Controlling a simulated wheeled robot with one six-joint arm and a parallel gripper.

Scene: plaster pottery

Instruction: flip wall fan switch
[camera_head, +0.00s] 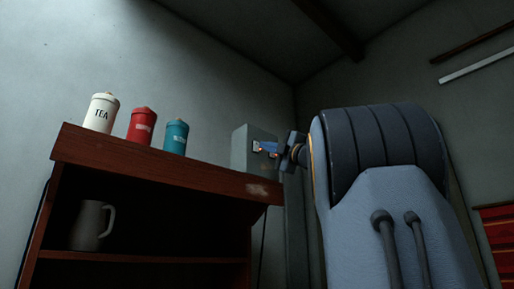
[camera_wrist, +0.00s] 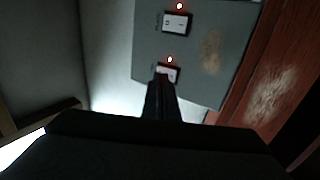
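A grey switch box (camera_wrist: 205,85) fills the upper middle of the wrist view. It carries two white rocker switches with dark frames, an upper switch (camera_wrist: 175,23) and a lower switch (camera_wrist: 168,73). A small red light glows beside each one. I cannot tell which is the fan switch. My gripper (camera_wrist: 163,80) is shut and empty, its fingers together as one dark bar. Its tip overlaps the lower switch and hides part of it; contact cannot be told.
A dark red wooden shelf (camera_head: 150,158) stands left of my arm. On its top are a white TEA canister (camera_head: 101,113), a red canister (camera_head: 142,126) and a teal canister (camera_head: 174,138). A grey pitcher (camera_head: 90,226) stands inside. Red drawers (camera_head: 498,235) show at the right.

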